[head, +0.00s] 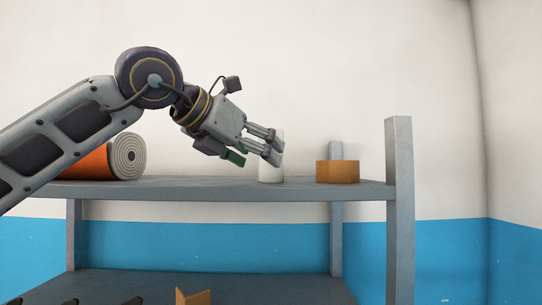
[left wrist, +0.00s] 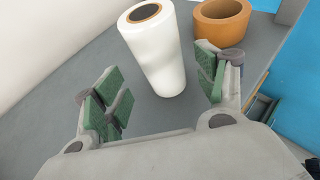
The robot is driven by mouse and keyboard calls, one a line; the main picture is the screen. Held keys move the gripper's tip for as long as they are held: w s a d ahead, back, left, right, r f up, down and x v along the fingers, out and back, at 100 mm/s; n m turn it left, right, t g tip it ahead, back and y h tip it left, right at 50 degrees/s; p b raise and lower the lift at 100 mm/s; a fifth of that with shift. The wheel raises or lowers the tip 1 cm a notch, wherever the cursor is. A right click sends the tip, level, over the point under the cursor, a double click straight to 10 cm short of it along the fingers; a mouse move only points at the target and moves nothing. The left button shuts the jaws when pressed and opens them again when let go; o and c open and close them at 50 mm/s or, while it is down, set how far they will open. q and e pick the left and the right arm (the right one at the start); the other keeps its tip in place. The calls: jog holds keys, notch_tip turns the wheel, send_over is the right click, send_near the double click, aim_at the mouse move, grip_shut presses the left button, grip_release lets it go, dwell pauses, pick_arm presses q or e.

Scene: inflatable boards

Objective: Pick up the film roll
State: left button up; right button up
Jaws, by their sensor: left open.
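The film roll is a white upright cylinder with a brown core. In the left wrist view the film roll (left wrist: 157,50) stands on the grey shelf, ahead of and between the open fingers. In the head view the film roll (head: 271,172) is partly hidden behind my left fingers. My left gripper (head: 258,157) reaches in from the left and points down and right at the roll. In the left wrist view my left gripper (left wrist: 160,92) is open, with green pads either side and nothing held. I cannot tell whether a finger touches the roll. My right gripper is in neither view.
A brown tape ring (head: 337,172) sits just right of the film roll; it also shows in the left wrist view (left wrist: 222,24). An orange and grey rolled mat (head: 126,157) lies left on the shelf (head: 215,188). A grey post (head: 399,210) stands at the right end.

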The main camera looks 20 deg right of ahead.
pick_arm(q)
jog(key=shift+d+f, duration=0.1)
jog(key=shift+f+p+x, duration=0.25)
jog(key=shift+p+x, duration=0.55)
jog(key=shift+x, duration=0.5)
jog(key=shift+p+x, duration=0.4)
jog(key=shift+x, duration=0.75)
jog(key=shift+s+f, duration=0.1)
jog(key=shift+c, duration=0.4)
jog(key=c, duration=0.9)
jog(key=shift+c, duration=1.4)
